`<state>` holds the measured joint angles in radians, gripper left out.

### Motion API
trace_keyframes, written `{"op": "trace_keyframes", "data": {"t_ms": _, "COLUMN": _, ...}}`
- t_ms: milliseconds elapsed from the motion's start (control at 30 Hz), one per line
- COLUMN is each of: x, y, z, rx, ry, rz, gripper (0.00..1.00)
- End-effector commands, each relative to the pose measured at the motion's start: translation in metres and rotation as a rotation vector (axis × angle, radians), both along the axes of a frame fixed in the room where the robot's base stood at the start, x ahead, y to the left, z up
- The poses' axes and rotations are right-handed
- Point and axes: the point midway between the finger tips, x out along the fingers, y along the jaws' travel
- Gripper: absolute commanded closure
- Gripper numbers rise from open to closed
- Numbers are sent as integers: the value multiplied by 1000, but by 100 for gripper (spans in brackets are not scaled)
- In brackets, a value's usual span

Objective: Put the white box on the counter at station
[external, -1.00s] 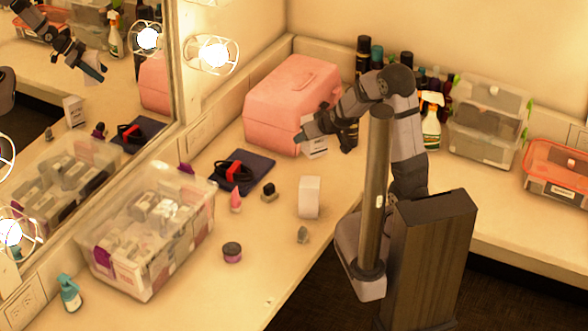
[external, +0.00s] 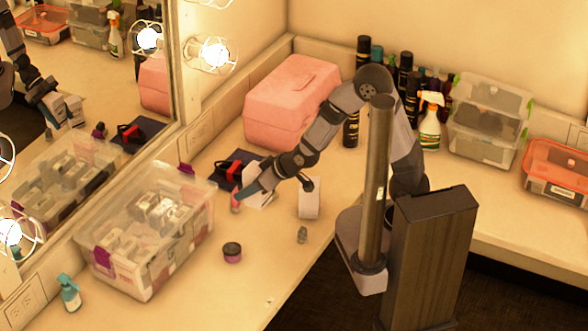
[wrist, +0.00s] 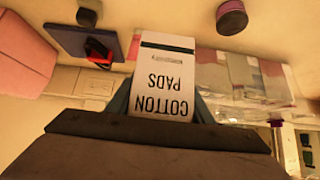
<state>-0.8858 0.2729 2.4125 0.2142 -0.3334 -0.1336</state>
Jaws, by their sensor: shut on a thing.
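My gripper (external: 262,186) is shut on a white box (external: 254,195) and holds it above the counter (external: 275,265), in front of the dark blue pad. In the wrist view the white box (wrist: 162,75) is between my fingers, with "COTTON PADS" reading upside down. I cannot tell how far its lower edge is from the counter. A second white box (external: 309,203) stands upright on the counter, just right of my gripper and partly covered by my arm.
A clear bin (external: 150,235) stands left, along the mirror. A pink case (external: 290,100) is behind. A dark pad (external: 222,163) with a red-and-black item (external: 229,171), a small jar (external: 232,252) and a grey item (external: 302,235) lie nearby.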

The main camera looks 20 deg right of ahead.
Motion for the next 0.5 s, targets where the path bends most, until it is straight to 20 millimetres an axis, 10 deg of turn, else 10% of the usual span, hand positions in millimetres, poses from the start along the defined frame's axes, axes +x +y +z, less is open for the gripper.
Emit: {"op": "trace_keyframes", "data": {"t_ms": 500, "x": 1, "y": 0, "z": -27, "rx": 1, "ry": 0, "rz": -2, "gripper": 77}}
